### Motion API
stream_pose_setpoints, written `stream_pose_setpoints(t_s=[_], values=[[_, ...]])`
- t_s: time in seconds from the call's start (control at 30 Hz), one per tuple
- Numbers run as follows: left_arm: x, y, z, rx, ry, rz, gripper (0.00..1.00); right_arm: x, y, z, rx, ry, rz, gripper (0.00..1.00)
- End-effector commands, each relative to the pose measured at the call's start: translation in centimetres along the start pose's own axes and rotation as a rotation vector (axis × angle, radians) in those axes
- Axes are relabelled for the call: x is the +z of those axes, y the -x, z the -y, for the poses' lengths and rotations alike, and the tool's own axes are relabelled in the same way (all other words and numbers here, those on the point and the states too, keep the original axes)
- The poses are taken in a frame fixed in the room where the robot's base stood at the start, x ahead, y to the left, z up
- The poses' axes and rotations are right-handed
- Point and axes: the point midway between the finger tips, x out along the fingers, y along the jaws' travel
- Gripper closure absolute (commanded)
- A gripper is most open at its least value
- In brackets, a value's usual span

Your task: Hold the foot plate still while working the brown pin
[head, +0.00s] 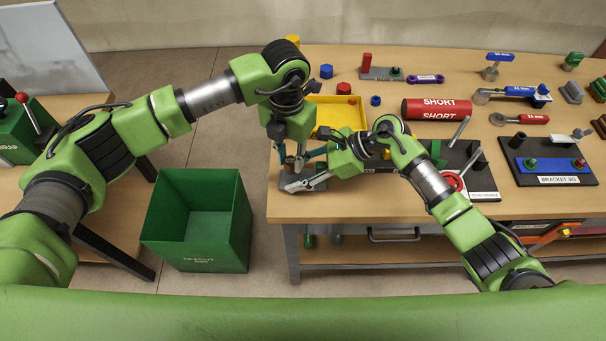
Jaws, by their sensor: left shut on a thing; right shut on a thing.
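A grey plate (288,187), which looks like the foot plate, lies at the table's front left edge, mostly covered by my grippers. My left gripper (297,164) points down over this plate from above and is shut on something. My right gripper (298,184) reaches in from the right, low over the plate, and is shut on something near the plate. The brown pin cannot be made out; the fingers and wrists hide that spot. Which gripper holds which part cannot be told from this view.
A yellow tray (352,114) stands just behind my grippers. A black stand with a red ring (453,182) and a bracket jig (557,180) are to the right. A red cylinder (436,108) lies farther back. A green bin (197,262) stands on the floor left of the table.

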Motion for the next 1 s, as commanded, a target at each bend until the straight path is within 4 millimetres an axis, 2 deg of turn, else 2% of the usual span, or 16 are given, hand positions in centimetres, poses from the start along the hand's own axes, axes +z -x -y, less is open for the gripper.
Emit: stream_pose_setpoints(t_s=[0.57, 1.0], values=[[0.1, 1.4, 0.0, 0.000, 0.000, 0.002, 1.00, -0.1, -0.1, -0.1, 0.002, -0.001, -0.002, 0.85], [0.1, 4.0, 0.0, 0.000, -0.001, 0.003, 1.00, -0.1, -0.1, -0.1, 0.002, -0.001, -0.002, 0.85]])
